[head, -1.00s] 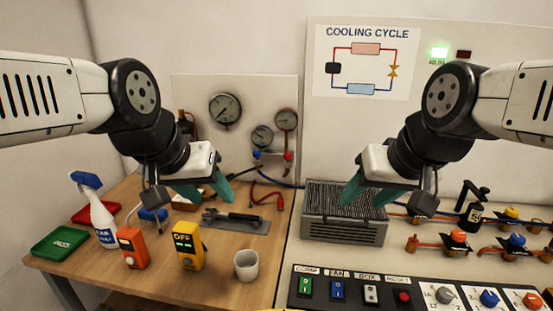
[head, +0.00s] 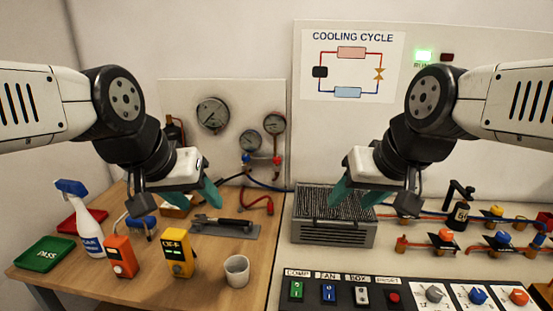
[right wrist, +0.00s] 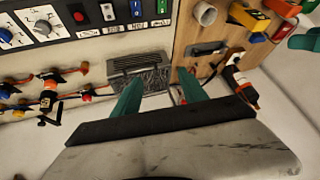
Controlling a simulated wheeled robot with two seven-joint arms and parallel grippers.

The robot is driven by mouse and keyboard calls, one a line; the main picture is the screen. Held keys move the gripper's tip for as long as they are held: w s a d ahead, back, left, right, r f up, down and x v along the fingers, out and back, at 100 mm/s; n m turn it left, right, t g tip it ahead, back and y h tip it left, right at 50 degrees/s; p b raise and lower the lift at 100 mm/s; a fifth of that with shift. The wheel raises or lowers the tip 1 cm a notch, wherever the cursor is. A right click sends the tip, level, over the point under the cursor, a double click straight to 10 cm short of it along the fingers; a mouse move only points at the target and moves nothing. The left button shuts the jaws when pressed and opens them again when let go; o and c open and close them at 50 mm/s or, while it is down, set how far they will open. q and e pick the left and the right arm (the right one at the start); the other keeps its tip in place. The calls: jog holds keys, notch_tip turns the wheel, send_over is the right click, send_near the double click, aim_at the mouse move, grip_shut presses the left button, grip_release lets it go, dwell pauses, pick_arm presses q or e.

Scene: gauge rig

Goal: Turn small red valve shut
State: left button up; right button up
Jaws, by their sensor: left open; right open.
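A small red valve knob (head: 277,160) sits on the gauge manifold at the back panel, below the right-hand small gauge. A small blue knob (head: 246,159) is to its left. My left gripper (head: 207,194) is open and empty over the wooden table, in front and to the left of the red knob. My right gripper (head: 352,192) is open and empty above the grey finned unit (head: 335,232), to the right of the red knob. In the right wrist view, its teal fingers (right wrist: 159,77) are apart with nothing between them. Neither gripper touches the knob.
A red hose (head: 266,204) hangs below the manifold. A wrench (head: 222,222) lies on a grey mat. A yellow meter (head: 178,253), an orange meter (head: 121,257), a cup (head: 237,271) and a spray bottle (head: 88,222) stand on the table. Pipes with an orange-red valve (head: 446,235) are at right.

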jog(key=w+a+r+m+g+y, duration=0.1)
jog(key=w+a+m+g, duration=0.15)
jog(key=w, duration=0.35)
jog(key=w+a+r+m+g+y, duration=0.1)
jog(key=w+a+m+y, duration=0.15)
jog(key=w, duration=0.35)
jog(key=m+y, duration=0.8)
jog(key=m, duration=0.3)
send_near(277, 158)
jog(key=s+a+r, duration=0.4)
jog(key=s+a, duration=0.2)
jog(key=s, duration=0.3)
jog(key=w+d+f+m+t+y, duration=0.2)
jog(key=w+d+f+m+y, duration=0.2)
jog(key=w+f+m, duration=0.35)
jog(key=shift+n+t+h, duration=0.25)
jog(key=shift+n, duration=0.5)
jog(key=x, duration=0.4)
jog(key=w+x, duration=0.1)
jog(key=x, duration=0.3)
jog(key=shift+w+d, duration=0.2)
grip_shut()
